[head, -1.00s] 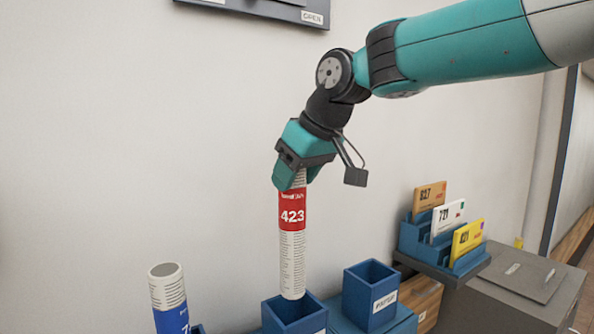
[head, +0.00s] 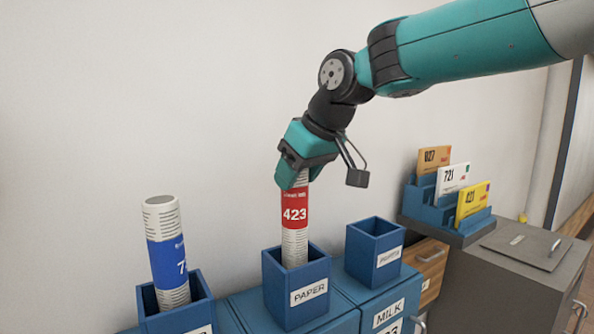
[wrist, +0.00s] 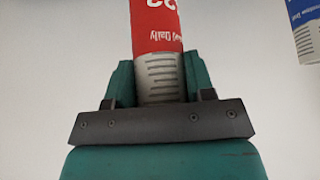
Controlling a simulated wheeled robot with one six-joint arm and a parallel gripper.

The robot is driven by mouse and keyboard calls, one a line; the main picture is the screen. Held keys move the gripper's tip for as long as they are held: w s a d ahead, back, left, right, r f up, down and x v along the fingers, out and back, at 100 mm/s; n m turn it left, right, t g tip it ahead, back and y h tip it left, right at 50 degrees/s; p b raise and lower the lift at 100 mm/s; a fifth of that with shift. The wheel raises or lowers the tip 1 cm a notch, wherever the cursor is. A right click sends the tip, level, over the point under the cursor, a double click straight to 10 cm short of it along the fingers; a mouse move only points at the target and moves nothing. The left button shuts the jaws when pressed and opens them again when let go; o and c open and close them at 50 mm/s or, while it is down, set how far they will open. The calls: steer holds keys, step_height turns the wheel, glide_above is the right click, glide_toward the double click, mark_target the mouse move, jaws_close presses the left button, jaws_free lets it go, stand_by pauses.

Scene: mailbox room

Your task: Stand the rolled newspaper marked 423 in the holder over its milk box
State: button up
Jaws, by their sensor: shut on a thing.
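The rolled newspaper (head: 294,215) is white with a red band marked 423 and is upright. My gripper (head: 294,180) is shut on its top end; the wrist view also shows the newspaper (wrist: 157,30) between the two fingers (wrist: 160,82). Its lower end is inside the blue square holder (head: 297,295) labelled PAPER, hidden by the front wall. I cannot tell whether it touches the holder's floor.
A blue-banded newspaper (head: 166,250) leans slightly in another holder (head: 185,322) at left. An empty-looking blue holder (head: 374,252) stands right. The wall is close behind.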

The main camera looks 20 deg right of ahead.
steer(key=shift+f, duration=0.55)
steer(key=o, duration=1.3)
steer(key=shift+r, duration=0.1)
steer(key=p+v, duration=0.1)
steer(key=v, duration=1.6)
steer(key=shift+d+r, duration=0.1)
steer(key=shift+r, duration=0.05)
